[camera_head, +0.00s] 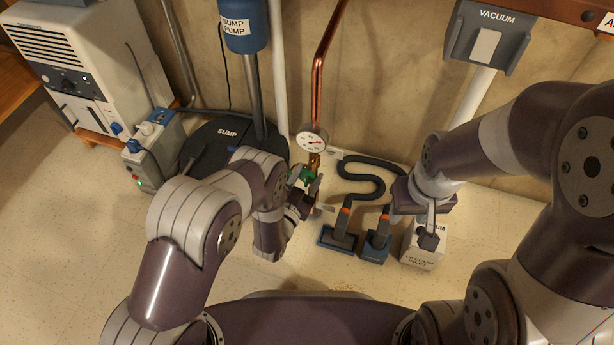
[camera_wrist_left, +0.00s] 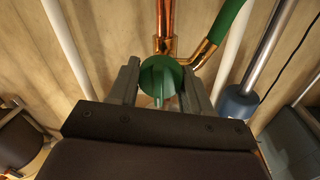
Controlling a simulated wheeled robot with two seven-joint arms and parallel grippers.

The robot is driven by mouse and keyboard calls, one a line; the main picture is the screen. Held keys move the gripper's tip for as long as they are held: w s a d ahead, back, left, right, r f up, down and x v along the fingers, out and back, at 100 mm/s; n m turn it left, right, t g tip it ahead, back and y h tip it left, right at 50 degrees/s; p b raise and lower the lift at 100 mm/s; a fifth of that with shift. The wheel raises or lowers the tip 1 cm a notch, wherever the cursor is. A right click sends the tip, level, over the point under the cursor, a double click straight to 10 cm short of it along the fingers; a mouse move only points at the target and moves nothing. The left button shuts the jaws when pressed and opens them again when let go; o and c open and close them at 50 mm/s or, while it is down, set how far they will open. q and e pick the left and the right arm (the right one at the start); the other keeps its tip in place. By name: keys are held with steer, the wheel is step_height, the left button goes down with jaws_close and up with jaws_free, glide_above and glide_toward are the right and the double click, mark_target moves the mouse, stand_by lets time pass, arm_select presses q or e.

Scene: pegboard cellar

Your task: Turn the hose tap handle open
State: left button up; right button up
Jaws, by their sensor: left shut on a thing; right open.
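The hose tap handle is a green round knob (camera_wrist_left: 160,76) at the foot of the copper pipe. In the left wrist view it sits between the two fingers of my left gripper (camera_wrist_left: 160,88), which is shut on it. In the head view the green handle (camera_head: 307,174) shows in part below the gauge, and my left gripper (camera_head: 308,190) partly covers it. My right gripper (camera_head: 430,226) is open and points down, away from the tap, above a white vacuum inlet box (camera_head: 420,252). Its fingertips are hard to make out.
A round gauge (camera_head: 312,140) sits on the copper pipe (camera_head: 320,75) just above the tap. A black sump lid (camera_head: 215,145) lies to the left. A dark vacuum hose (camera_head: 372,165) and blue floor nozzles (camera_head: 338,238) lie to the right. Free floor shows in front of the nozzles.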

arm_select(q)
steer(key=m+p, duration=0.2)
steer(key=m, duration=0.1)
steer(key=shift+r+m, duration=0.15)
steer(key=shift+m, duration=0.15)
steer(key=m+p, duration=0.1)
steer(key=m, duration=0.3)
steer(key=shift+d+g+y+p, duration=0.1)
steer(key=shift+g+y+p, duration=0.2)
steer(key=shift+p, duration=0.1)
steer(key=m+p, duration=0.1)
steer(key=m, duration=0.3)
steer(key=shift+s+y, duration=0.1)
steer(key=shift+y, duration=0.3)
steer(key=m, duration=0.3)
steer(key=m+p, duration=0.1)
steer(key=m, duration=0.1)
steer(key=shift+f+y, duration=0.3)
steer(key=shift+y, duration=0.1)
steer(key=o, duration=1)
steer(key=shift+d, duration=0.1)
steer(key=shift+o, duration=0.2)
